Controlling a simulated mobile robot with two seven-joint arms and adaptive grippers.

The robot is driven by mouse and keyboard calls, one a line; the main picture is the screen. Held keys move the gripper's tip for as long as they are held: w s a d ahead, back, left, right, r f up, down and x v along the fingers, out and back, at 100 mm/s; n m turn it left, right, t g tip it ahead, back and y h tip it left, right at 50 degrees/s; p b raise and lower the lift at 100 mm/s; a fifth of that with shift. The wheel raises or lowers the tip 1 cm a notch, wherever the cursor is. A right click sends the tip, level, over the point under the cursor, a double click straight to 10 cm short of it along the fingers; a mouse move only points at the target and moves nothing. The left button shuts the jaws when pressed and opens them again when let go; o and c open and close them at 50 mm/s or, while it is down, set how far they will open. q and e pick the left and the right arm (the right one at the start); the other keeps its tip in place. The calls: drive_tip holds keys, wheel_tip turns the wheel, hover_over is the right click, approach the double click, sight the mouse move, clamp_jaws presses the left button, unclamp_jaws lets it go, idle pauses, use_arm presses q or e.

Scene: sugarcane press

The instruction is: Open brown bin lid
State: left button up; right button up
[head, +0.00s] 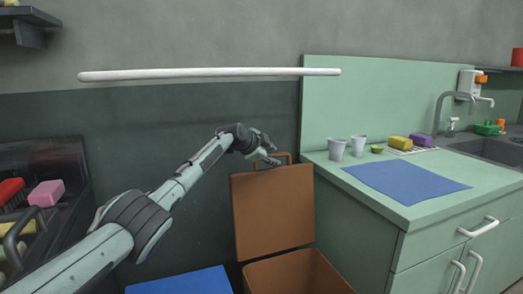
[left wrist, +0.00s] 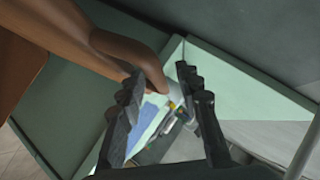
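The brown bin (head: 300,274) stands on the floor left of the green counter. Its brown lid (head: 272,212) stands raised, nearly upright, at the back of the bin, and the bin's mouth is uncovered. My left gripper (head: 271,155) is at the top edge of the lid, by its handle (head: 286,157). In the left wrist view the two dark fingers (left wrist: 160,80) are apart, with the curved brown handle (left wrist: 130,48) close at their tips. I cannot tell whether they touch it. My right gripper is not in view.
The green counter (head: 420,199) at the right holds a blue mat (head: 405,182), cups (head: 337,148) and sponges. A blue surface (head: 185,282) lies low, left of the bin. A dark rack (head: 50,165) with a pink block (head: 46,193) stands at the far left.

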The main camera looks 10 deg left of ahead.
use_arm(q)
drive_tip(key=v, duration=1.1)
drive_tip(key=shift+s, duration=0.1)
